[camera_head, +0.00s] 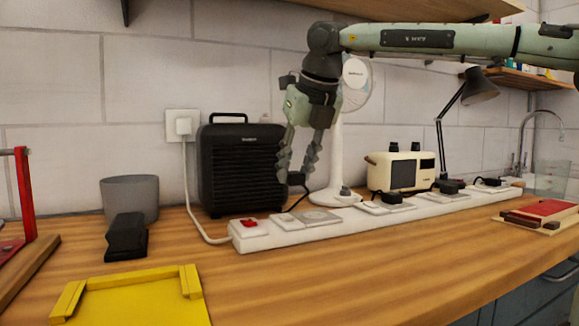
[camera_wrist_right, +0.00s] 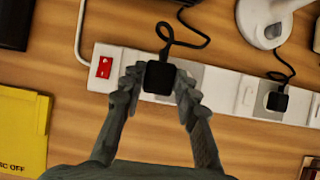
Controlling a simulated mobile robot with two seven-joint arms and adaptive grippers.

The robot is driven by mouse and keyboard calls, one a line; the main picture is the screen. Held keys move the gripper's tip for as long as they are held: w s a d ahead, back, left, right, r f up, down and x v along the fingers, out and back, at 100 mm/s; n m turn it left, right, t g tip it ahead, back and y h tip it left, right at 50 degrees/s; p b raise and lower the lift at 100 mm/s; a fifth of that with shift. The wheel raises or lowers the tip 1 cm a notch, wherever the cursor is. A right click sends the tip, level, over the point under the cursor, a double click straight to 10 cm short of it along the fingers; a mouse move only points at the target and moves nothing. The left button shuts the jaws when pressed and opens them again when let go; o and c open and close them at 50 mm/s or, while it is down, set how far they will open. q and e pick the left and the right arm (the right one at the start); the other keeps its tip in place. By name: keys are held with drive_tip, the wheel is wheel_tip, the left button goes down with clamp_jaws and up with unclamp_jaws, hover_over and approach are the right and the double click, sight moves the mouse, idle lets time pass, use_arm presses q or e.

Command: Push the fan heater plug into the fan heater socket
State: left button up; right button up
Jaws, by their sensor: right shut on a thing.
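My right gripper (camera_head: 297,178) points down over the left part of the white power strip (camera_head: 262,241), its fingers shut on a small black plug (camera_head: 296,178). In the right wrist view the plug (camera_wrist_right: 159,77) sits between the fingertips (camera_wrist_right: 160,84), with a black cord looping from its far side. The plug is held above the strip in the head view. Below it is a grey socket plate (camera_head: 320,216), partly hidden by the plug and fingers in the right wrist view (camera_wrist_right: 189,72). The black box-shaped heater (camera_head: 240,165) stands behind the strip. My left gripper is not in view.
Several black plugs, such as one (camera_head: 392,198), sit along the strip further right. A red switch (camera_head: 248,223) is at its left end. A white fan (camera_head: 328,160) and cream toaster (camera_head: 400,172) stand behind. A yellow tray (camera_head: 140,300) lies front left; the bench front is clear.

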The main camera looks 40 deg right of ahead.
drive_tip(key=shift+s+d+f, duration=0.2)
drive_tip(key=shift+d+f, duration=0.05)
drive_tip(key=shift+d, duration=0.55)
drive_tip(key=shift+s+d+f, duration=0.2)
drive_tip(key=shift+d, duration=0.65)
drive_tip(key=shift+s+d+f, duration=0.2)
drive_tip(key=shift+d+f, duration=0.05)
drive_tip(key=shift+d, duration=0.55)
drive_tip(key=shift+f+b, duration=0.4)
drive_tip(key=shift+f, duration=0.05)
drive_tip(key=shift+f+b, duration=1.15)
drive_tip(key=shift+f, duration=0.35)
drive_tip(key=shift+f+b, duration=0.45)
drive_tip(key=shift+f, duration=0.3)
idle(0.5)
drive_tip(key=o, duration=1.2)
drive_tip(key=shift+o, duration=0.2)
drive_tip(key=v, duration=1.2)
drive_tip(key=shift+w, duration=0.2)
